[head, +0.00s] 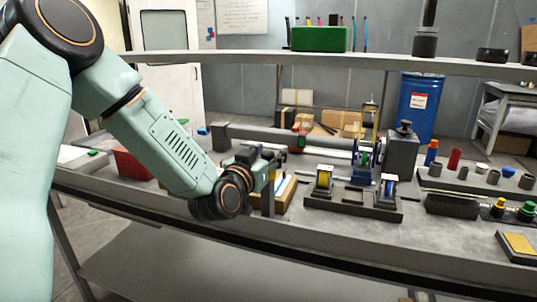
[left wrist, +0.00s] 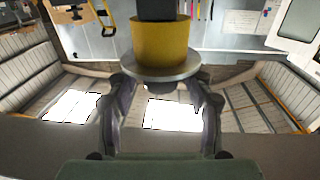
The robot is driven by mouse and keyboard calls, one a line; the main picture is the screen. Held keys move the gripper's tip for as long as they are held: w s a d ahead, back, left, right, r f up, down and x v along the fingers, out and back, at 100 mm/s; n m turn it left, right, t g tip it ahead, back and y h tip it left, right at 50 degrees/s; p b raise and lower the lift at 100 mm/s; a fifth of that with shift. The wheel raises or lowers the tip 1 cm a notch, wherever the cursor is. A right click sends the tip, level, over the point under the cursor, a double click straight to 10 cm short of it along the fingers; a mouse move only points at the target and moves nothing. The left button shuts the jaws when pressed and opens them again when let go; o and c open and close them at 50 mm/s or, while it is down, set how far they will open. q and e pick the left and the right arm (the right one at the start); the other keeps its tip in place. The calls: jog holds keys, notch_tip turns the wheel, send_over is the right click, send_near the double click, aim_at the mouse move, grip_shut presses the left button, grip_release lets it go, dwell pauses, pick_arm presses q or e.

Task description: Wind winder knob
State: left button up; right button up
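In the left wrist view, a yellow drum (left wrist: 161,42) with a grey round flange (left wrist: 160,68) fills the upper middle. A small dark round part, perhaps the winder knob (left wrist: 165,87), shows under the flange, between my left fingers. My left gripper (left wrist: 163,88) is open, with one finger on each side of it; I cannot tell whether they touch it. In the head view my left gripper (head: 275,158) is over the bench, left of a winder-like stand with blue wheels (head: 366,156). My wrist hides part of what lies there. My right gripper is not in view.
A grey bar (head: 260,134) runs behind my gripper. A dark tray (head: 350,205) with small spools stands at the front. A red box (head: 130,163) lies left, behind my arm. A shelf (head: 360,61) with a green box (head: 319,39) spans above. The front bench strip is clear.

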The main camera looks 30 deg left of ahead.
pick_arm(q)
jog(key=shift+s+r, duration=0.1)
jog(key=shift+s, duration=0.05)
jog(key=c, duration=0.3)
grip_shut()
jog(key=shift+n+y, duration=0.3)
jog(key=shift+y, duration=0.1)
jog(key=shift+d+n+g+y+b, duration=0.1)
jog(key=shift+n+g+y+b, duration=0.35)
jog(key=shift+n+y, duration=0.55)
jog(key=shift+n+g+y, duration=0.35)
jog(key=shift+n+y, duration=0.05)
jog(key=shift+y, duration=0.8)
jog(key=shift+n+g+y, duration=0.5)
jog(key=shift+n+y, duration=0.2)
jog(key=shift+y, duration=0.2)
jog(key=shift+n+g+y+p, duration=1.25)
jog(key=shift+n+g+y, duration=0.55)
jog(key=shift+y, duration=0.3)
jog(key=shift+n+g+y, duration=0.3)
jog(key=shift+g, duration=0.1)
